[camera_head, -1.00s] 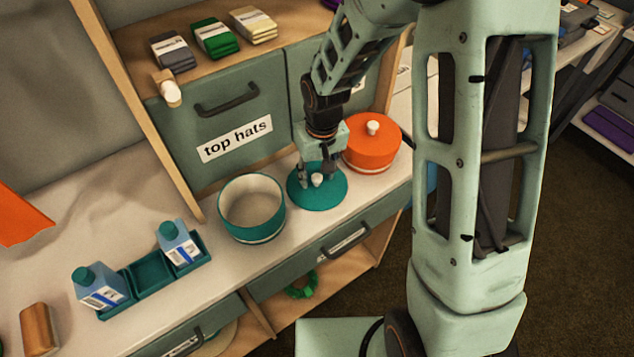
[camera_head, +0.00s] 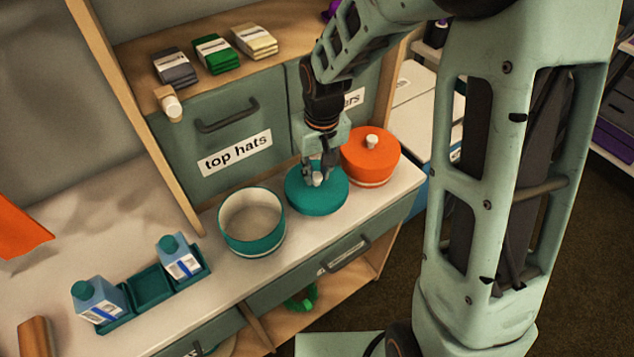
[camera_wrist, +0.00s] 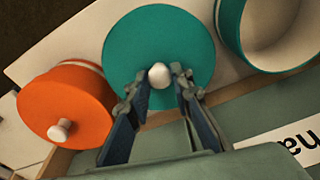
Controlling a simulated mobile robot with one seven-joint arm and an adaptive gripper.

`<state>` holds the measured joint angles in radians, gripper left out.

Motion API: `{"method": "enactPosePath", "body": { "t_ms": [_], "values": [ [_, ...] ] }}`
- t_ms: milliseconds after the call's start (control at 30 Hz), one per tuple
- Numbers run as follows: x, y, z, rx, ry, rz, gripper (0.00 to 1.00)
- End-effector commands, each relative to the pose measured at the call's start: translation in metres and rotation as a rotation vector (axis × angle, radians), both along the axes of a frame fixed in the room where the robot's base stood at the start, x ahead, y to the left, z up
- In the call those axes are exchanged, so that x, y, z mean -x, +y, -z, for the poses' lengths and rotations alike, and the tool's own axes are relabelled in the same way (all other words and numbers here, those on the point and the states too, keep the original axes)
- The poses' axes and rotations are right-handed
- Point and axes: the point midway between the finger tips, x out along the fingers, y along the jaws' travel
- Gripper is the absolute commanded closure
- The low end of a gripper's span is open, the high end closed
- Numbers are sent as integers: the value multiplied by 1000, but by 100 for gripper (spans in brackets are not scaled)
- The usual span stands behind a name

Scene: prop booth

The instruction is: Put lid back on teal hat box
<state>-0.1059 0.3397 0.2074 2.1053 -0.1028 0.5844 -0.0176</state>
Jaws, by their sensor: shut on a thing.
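The teal hat box (camera_head: 253,238) stands open on the counter; its pale inside shows and it looks empty. Its rim also shows at the upper right of the wrist view (camera_wrist: 229,40). The round teal lid (camera_head: 318,202) is just right of the box, with a white knob on top. In the wrist view the lid (camera_wrist: 155,35) fills the upper middle. My gripper (camera_head: 318,178) points down over the lid, its fingers shut on the white knob (camera_wrist: 160,75). I cannot tell for sure whether the lid is clear of the counter.
A closed orange hat box (camera_head: 370,163) stands close right of the lid. A "top hats" drawer (camera_head: 230,120) rises behind. The counter's front edge is near.

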Motion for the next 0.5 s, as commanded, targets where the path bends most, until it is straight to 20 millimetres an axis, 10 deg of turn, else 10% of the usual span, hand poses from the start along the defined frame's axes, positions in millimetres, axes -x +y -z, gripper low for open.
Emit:
{"method": "enactPosePath", "body": {
  "t_ms": [267,500],
  "values": [
    [3,9,-44,0,-2,-27,99],
    [31,64,-68,0,2,-214,99]
  ]
}}
